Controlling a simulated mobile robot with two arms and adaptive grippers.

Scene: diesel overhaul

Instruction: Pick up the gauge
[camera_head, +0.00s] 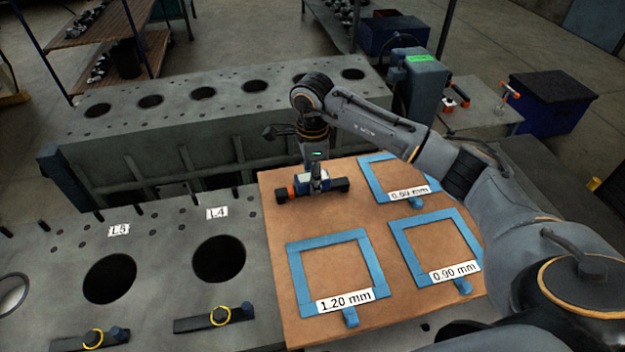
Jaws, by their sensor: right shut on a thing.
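The gauge (337,185) is a short dark bar with a blue middle and an orange-red band near its left end. It is at the back of the brown board (277,220). My right gripper (317,186) comes down on it from above and is shut on its middle, hiding part of it. I cannot tell whether the gauge touches the board or is slightly above it. My left gripper is not in view.
Blue square frames labelled 1.20 mm (297,270), 0.90 mm (402,247) and a partly hidden one (374,181) lie on the board. A grey engine block (230,125) with round bores stands behind. The deck at left has bores labelled L5 (119,230) and L4 (217,212).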

